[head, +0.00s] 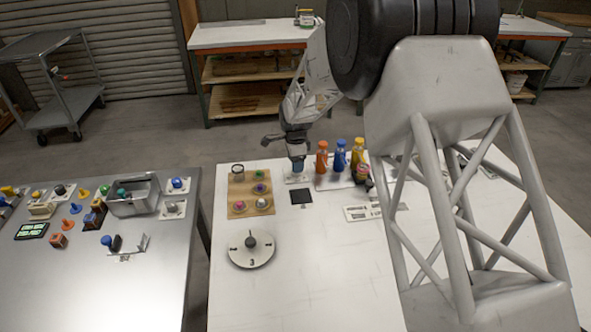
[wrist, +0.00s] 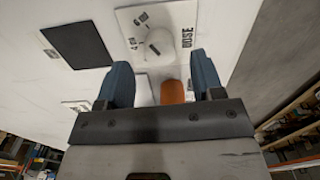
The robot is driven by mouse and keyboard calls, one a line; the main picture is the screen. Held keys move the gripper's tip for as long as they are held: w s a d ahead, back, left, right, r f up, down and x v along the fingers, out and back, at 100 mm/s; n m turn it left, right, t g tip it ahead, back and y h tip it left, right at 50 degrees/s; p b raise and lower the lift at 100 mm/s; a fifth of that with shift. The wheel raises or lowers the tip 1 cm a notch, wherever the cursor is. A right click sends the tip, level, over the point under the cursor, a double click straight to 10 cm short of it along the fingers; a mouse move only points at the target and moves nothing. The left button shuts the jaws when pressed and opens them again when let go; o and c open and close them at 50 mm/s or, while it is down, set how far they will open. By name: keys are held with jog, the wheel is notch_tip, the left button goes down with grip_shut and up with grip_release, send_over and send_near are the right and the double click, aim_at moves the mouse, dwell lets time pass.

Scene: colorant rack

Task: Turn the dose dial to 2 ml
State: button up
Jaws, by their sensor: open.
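The dose dial is a white round knob (wrist: 160,42) on a white plate (wrist: 127,20) lettered DOSE, at the top middle of the wrist view. Small number marks stand around its left side. A short dark line shows on the knob, but I cannot tell which mark it points to. My gripper (wrist: 166,80) is open, with its two blue fingers apart and the knob beyond their tips. In the head view my gripper (head: 298,166) points down over the table, just above the dial's plate (head: 298,179), and hides most of the dial.
Orange (head: 321,159), blue (head: 340,158) and yellow (head: 358,154) bottles stand close right of my gripper. A black square (head: 302,197) lies in front. A board with colored knobs (head: 237,208) and a large numbered dial (head: 251,257) are left. The table's front middle is clear.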

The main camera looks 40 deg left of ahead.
jog(key=shift+f, duration=1.8)
jog(key=c, duration=0.9)
